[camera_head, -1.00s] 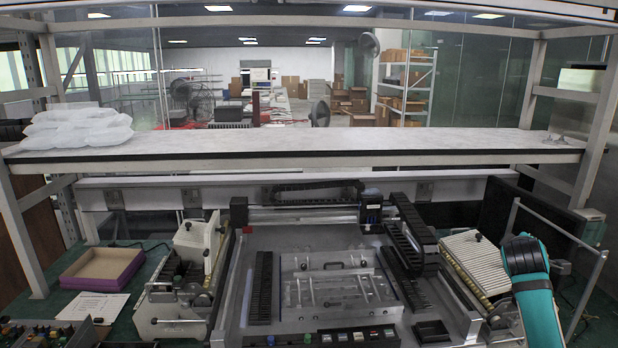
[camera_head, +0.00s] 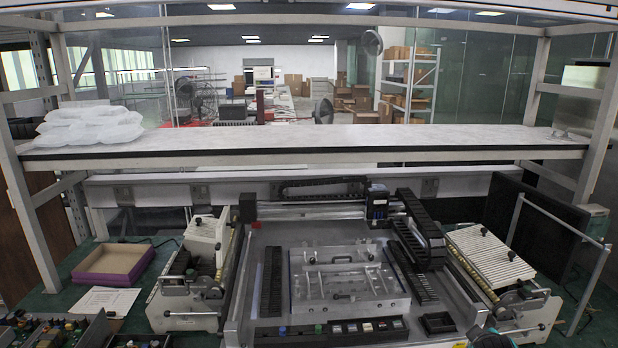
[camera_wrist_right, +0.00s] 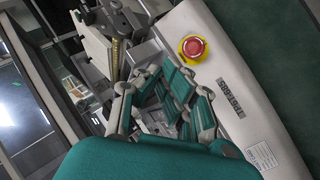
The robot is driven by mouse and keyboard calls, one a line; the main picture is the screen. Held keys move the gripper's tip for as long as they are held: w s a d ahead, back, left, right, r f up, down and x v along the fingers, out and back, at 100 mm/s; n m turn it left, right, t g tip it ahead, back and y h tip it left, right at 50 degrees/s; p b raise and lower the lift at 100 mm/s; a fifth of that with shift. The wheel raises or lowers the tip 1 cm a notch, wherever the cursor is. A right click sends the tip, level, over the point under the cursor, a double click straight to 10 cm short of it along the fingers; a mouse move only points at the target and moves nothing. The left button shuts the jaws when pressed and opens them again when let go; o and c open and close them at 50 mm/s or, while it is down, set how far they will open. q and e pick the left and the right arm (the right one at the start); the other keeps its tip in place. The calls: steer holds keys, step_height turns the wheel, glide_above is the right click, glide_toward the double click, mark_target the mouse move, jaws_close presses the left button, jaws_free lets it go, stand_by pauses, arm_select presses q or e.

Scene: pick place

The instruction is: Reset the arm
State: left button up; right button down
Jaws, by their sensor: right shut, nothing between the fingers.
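My right gripper (camera_wrist_right: 174,80) shows in the right wrist view, with grey linkages and teal pads drawn together. It is shut and empty, close beside the machine's pale side panel (camera_wrist_right: 228,70). My left arm and gripper are not in view.
A metal machine with a clear-covered plate (camera_head: 345,278) fills the middle of the bench. A ribbed feeder unit (camera_head: 490,258) stands at its right. A purple-edged box (camera_head: 113,263) is at left. White bags (camera_head: 90,125) lie on the shelf (camera_head: 330,140). A red button (camera_wrist_right: 194,47) protrudes near the gripper.

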steer(key=s+a+f+m+g+y, duration=0.1)
steer(key=s+a+f, duration=0.4)
steer(key=s, duration=0.2)
steer(key=s+a+f+g+y, duration=0.2)
steer(key=s+a+f, duration=0.2)
steer(key=s, duration=0.4)
steer(key=s+a+m+g+y, duration=0.1)
steer(key=s+a, duration=0.2)
steer(key=s, duration=0.3)
steer(key=s+a+f+m+g+y, duration=0.1)
steer(key=s+a, duration=0.2)
steer(key=s, duration=0.3)
steer(key=s+a+y, duration=0.1)
steer(key=s+a, duration=0.2)
steer(key=s, duration=0.3)
step_height(320, 180, down, 27)
steer(key=g+b, duration=0.2)
steer(key=s+d+f+g+b, duration=0.1)
steer(key=s+d+f, duration=0.2)
steer(key=s+f, duration=1.5)
steer(key=shift+f+h, duration=0.3)
steer(key=shift+f, duration=0.3)
